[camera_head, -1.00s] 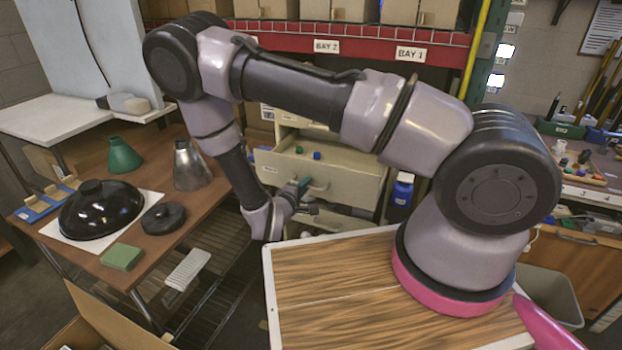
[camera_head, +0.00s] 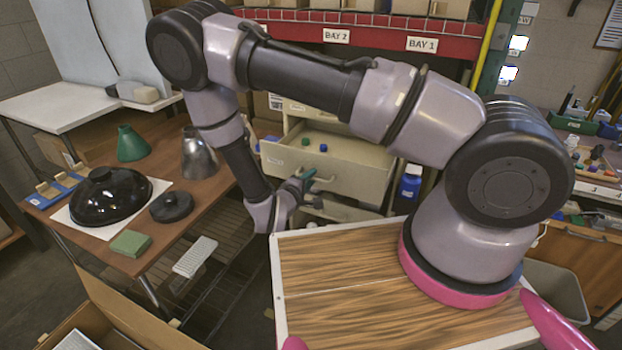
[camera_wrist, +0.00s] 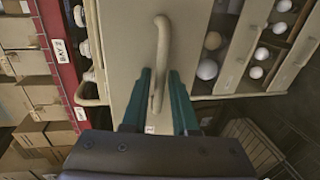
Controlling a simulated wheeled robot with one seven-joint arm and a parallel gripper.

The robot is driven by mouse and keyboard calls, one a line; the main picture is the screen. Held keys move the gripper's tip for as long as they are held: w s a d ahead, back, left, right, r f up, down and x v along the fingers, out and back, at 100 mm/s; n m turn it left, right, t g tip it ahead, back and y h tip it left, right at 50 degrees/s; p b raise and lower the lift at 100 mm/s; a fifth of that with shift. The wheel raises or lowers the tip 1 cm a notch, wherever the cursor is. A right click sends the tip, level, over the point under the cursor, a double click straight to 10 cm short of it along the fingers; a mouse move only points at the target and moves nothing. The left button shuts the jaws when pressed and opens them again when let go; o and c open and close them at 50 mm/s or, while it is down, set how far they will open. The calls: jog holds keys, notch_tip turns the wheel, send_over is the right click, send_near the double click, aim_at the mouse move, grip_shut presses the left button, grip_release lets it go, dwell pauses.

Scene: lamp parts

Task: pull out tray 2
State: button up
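A cream cabinet has a drawer (camera_head: 345,172) standing partly out, with small green and blue pieces inside. I take this drawer for tray 2, but its label (camera_head: 278,161) is too small to read. Its curved handle (camera_head: 323,179) is on the front face, and it also shows in the wrist view (camera_wrist: 164,35). My gripper (camera_head: 308,176) is at this handle. Contact on both sides is hard to see.
A brown table (camera_head: 110,245) at left holds a black dome (camera_head: 108,197), a green cone (camera_head: 131,143) and a metal shade (camera_head: 197,156). A blue bottle (camera_head: 409,184) stands right of the drawer. A red shelf beam (camera_head: 385,40) runs above my arm.

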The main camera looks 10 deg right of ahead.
jog(key=v, duration=1)
jog(key=shift+s+r, duration=0.1)
jog(key=shift+s, duration=0.05)
jog(key=s+d+r+m+g, duration=0.1)
jog(key=d+r+m+g, duration=0.5)
jog(key=r, duration=0.5)
jog(key=d+r+m+g, duration=0.5)
jog(key=d+r+g, duration=0.15)
jog(key=r, duration=0.45)
jog(key=s+d+r+m+t+y, duration=0.2)
jog(key=s+r+t+y, duration=0.1)
jog(key=r, duration=0.8)
jog(key=s+d+r+m+t+y, duration=0.2)
jog(key=s+r+y, duration=0.4)
jog(key=r, duration=0.5)
jog(key=shift+d+r+t+y, duration=0.25)
jog(key=shift+d+t+y, duration=0.25)
jog(key=shift+t+y, duration=0.4)
jog(key=shift+s, duration=0.1)
